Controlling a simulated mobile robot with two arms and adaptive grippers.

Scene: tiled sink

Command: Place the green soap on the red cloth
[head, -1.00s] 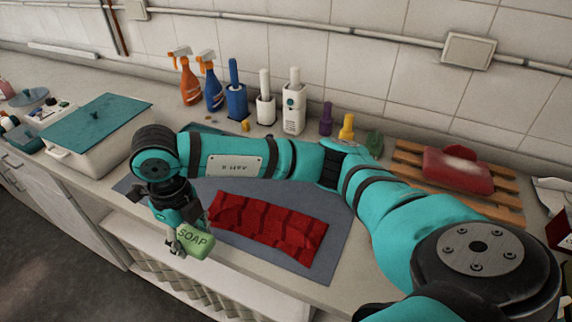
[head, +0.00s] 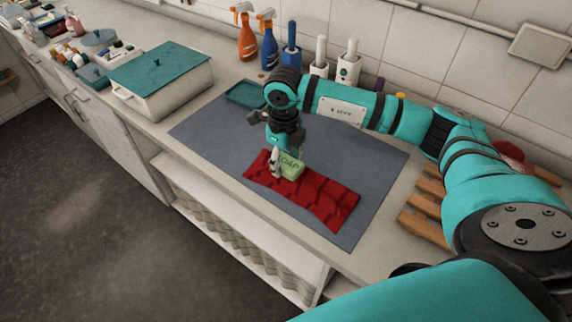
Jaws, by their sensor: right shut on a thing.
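The green soap (head: 291,167) is a pale green block with dark lettering. My right gripper (head: 277,166) is shut on it, with the fingers pointing down. The soap is at the upper left part of the red cloth (head: 318,199), which lies on a grey mat (head: 222,136). I cannot tell whether the soap touches the cloth or hangs just above it. The gripper hides part of the soap. My left gripper is not in view.
A white box with a teal lid (head: 160,80) stands to the left. Orange (head: 246,40) and blue (head: 267,45) spray bottles and white holders stand along the wall. A wooden rack (head: 425,210) is at right. The counter's front edge drops to the floor.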

